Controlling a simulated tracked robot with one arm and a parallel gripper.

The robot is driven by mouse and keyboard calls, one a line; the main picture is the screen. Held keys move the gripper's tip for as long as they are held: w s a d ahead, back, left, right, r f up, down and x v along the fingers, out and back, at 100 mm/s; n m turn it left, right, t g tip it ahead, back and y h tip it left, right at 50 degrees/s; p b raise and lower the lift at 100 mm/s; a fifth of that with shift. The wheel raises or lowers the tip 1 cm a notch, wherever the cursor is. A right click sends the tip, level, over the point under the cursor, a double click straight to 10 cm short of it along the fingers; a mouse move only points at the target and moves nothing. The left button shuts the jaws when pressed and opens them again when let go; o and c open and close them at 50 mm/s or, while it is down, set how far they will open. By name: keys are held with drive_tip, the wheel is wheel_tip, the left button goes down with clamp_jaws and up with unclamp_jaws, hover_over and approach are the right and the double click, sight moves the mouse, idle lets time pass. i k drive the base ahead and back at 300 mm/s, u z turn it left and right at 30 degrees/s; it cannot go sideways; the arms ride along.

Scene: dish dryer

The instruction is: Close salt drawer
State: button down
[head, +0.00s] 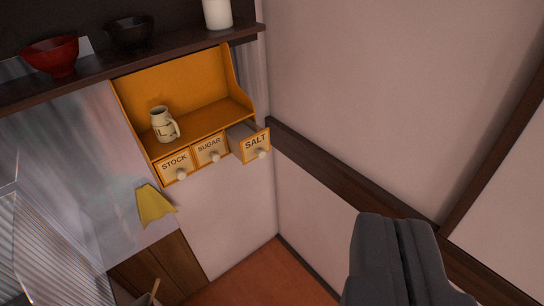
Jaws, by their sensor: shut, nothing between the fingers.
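The salt drawer (255,146) is at the right end of a small yellow-orange wall cabinet (178,91). It sticks out of the cabinet, pulled open, with its "SALT" label and pale round knob (262,154) facing me. Its dark inside shows from above. The stock drawer (175,165) and sugar drawer (210,149) to its left sit flush. My gripper (400,222) is in the lower right, its dark grey fingers together and empty. It appears well to the right of and below the drawer, not touching it.
A small jug (163,125) stands on the cabinet shelf. Above, a dark shelf (130,62) holds a red bowl (52,54), a black bowl (130,31) and a white cup (217,13). A yellow cloth (154,206) hangs below. A wall with dark trim (345,172) bounds the right side.

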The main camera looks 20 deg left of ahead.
sight(247, 145)
drive_tip(key=z, duration=0.05)
drive_tip(key=i, duration=1)
drive_tip(key=u, duration=0.05)
